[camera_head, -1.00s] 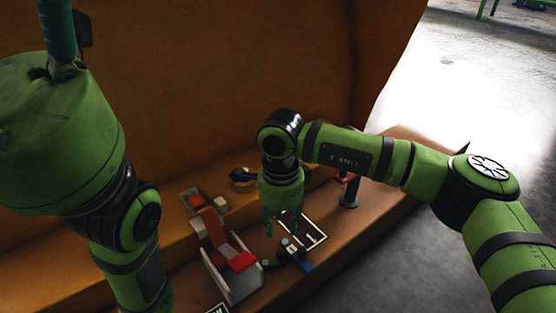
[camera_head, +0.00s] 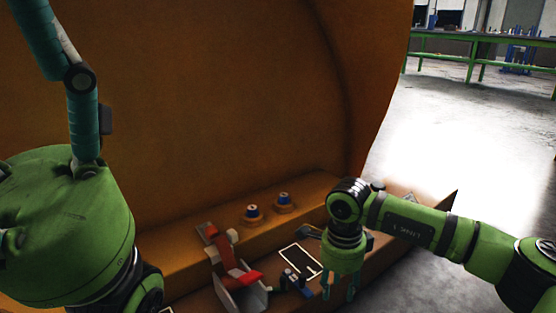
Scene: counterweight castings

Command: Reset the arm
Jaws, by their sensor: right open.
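My right arm (camera_head: 408,222) comes in from the right. Its green gripper (camera_head: 340,286) points down, open, over the front part of the orange-brown ledge (camera_head: 385,268). Nothing shows between its fingers. It is to the right of a white-outlined dark rectangle (camera_head: 300,261) and small dark and blue parts (camera_head: 297,280). My left arm (camera_head: 70,225) fills the left side, and its gripper is out of the picture.
A grey holder (camera_head: 246,297) with red pads stands left of the right gripper. Two blue-topped round pieces (camera_head: 252,212) (camera_head: 284,200) sit on the upper step by the big orange casting (camera_head: 220,100). Open floor (camera_head: 440,130) lies at right, with a green table (camera_head: 480,45) beyond.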

